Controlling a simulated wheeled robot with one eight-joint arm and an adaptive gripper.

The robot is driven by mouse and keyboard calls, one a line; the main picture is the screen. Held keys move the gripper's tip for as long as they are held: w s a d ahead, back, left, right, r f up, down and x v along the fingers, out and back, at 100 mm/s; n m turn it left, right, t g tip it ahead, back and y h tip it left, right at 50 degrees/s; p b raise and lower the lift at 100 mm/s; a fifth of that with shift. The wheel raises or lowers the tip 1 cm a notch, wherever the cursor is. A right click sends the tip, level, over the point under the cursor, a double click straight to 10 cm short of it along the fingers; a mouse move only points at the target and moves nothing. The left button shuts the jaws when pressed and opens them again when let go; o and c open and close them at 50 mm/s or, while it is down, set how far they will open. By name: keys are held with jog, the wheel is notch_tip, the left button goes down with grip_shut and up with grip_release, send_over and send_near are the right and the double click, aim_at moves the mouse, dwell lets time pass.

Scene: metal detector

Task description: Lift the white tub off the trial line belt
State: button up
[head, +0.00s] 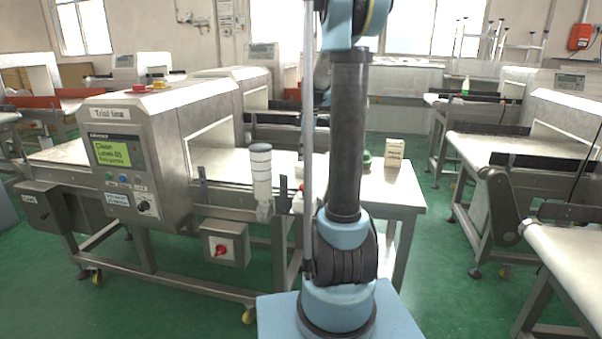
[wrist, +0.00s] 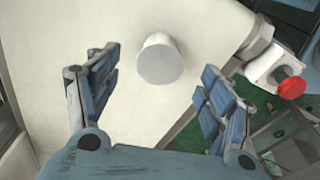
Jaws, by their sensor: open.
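The white tub (wrist: 160,60) stands on the pale trial line belt (wrist: 60,30) in the wrist view, seen from above with its round light-grey top facing me. My gripper (wrist: 160,82) is open, with its blue padded fingers apart on the left and right. The tub lies just beyond and between the fingertips, and nothing is held. In the head view the belt (head: 222,162) runs out of the machine marked "Trial line" (head: 165,150). I cannot make out the tub or the fingers there; my arm covers part of the belt.
A red button (wrist: 291,88) on a white box sits beside the belt edge, right of my gripper. A banded light column (head: 261,170) rises at the belt's near side. A small carton (head: 394,153) stands on the white table (head: 400,190) at the right. Other conveyors stand around.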

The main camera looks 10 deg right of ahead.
aim_at(302, 163)
jog(key=shift+w+a+f, duration=0.1)
jog(key=shift+a+f, duration=0.1)
jog(key=shift+f, duration=0.7)
jog(key=shift+s+a+f, duration=0.1)
jog(key=shift+a+f, duration=0.1)
jog(key=shift+f, duration=0.7)
jog(key=shift+w+a+f, duration=0.1)
jog(key=shift+a+f, duration=0.1)
jog(key=shift+f, duration=0.7)
jog(key=c, duration=1.2)
